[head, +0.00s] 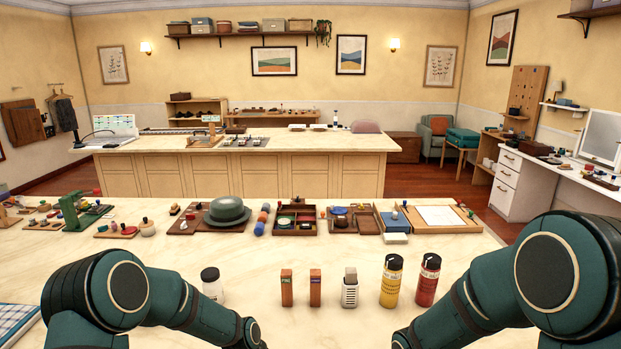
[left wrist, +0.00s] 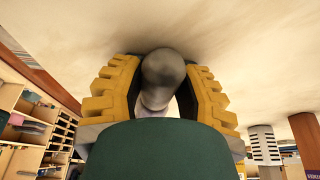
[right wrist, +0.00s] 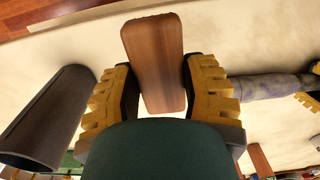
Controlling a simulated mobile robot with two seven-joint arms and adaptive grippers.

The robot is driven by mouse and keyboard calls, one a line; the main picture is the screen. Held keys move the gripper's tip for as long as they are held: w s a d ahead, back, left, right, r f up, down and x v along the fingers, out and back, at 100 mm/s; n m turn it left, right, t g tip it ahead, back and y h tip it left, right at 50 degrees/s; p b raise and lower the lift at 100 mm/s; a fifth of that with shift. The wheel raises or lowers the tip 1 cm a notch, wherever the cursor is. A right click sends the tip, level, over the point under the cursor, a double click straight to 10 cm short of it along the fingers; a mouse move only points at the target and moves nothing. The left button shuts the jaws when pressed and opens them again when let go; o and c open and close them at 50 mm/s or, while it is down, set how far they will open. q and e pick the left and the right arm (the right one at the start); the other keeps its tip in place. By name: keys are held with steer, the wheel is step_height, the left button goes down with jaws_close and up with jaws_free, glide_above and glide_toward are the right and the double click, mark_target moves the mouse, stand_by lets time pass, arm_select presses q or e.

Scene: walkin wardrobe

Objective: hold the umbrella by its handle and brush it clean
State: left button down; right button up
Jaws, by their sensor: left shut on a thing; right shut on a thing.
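In the left wrist view my left gripper (left wrist: 160,68) is shut on a rounded grey handle end (left wrist: 164,68), which looks like the umbrella's handle. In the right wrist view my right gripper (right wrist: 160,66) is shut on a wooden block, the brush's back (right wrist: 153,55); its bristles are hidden. The folded umbrella (right wrist: 268,86), grey with purplish stains, lies level to the right of the brush, with yellow fingers of my left gripper at the picture's right edge. Brush and umbrella appear apart. Both grippers are below the head view, where only my arms show.
A dark open cylinder (right wrist: 45,115) stands left of my right gripper. In the head view a jar (head: 211,284), small wooden blocks (head: 287,288), a grey-white container (head: 350,288), a yellow bottle (head: 391,281) and a red bottle (head: 428,280) stand on the pale counter (head: 290,255). Trays line its far edge.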

arm_select(q)
steer(key=c, duration=0.6)
jaws_free()
steer(key=v, duration=1.2)
